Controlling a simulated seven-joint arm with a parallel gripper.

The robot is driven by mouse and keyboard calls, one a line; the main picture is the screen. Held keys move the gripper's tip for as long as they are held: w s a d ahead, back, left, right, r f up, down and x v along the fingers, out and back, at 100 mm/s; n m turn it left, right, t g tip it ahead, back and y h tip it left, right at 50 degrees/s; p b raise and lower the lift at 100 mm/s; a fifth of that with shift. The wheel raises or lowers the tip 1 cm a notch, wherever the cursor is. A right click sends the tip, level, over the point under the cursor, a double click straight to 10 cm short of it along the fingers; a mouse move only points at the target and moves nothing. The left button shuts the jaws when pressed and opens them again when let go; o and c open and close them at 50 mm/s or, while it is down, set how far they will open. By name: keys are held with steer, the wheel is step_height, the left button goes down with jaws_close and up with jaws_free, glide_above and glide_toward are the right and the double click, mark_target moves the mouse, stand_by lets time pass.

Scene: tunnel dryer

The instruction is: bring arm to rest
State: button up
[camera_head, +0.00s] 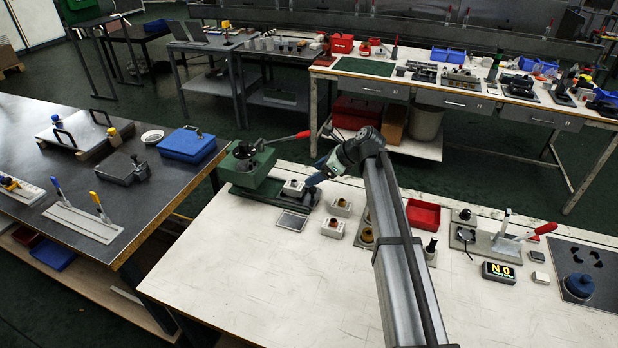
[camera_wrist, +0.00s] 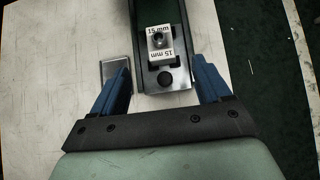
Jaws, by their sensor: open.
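My gripper (camera_head: 318,178) is at the back left part of the white table, close to the green press. In the wrist view my gripper (camera_wrist: 165,82) has its two blue fingers wide apart with nothing between their tips. A light block marked "15 mm" (camera_wrist: 160,45), with a dark hole in its top, sits on the dark base of the press ahead of the fingers. The same block (camera_head: 293,187) shows in the head view beside my fingers. The fingers appear apart from the block. My arm hides part of the table behind it.
The green press (camera_head: 254,165) has a red-tipped lever reaching right. A grey plate (camera_head: 291,221) lies in front. Small blocks (camera_head: 333,227), a red tray (camera_head: 423,214), a red-handled clamp (camera_head: 507,236) and an "NO" display (camera_head: 499,273) stand rightward. The table's front left (camera_head: 240,270) is clear.

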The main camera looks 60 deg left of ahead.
steer(key=shift+w+d+r, duration=0.3)
steer(key=shift+r, duration=0.15)
stand_by(0.3)
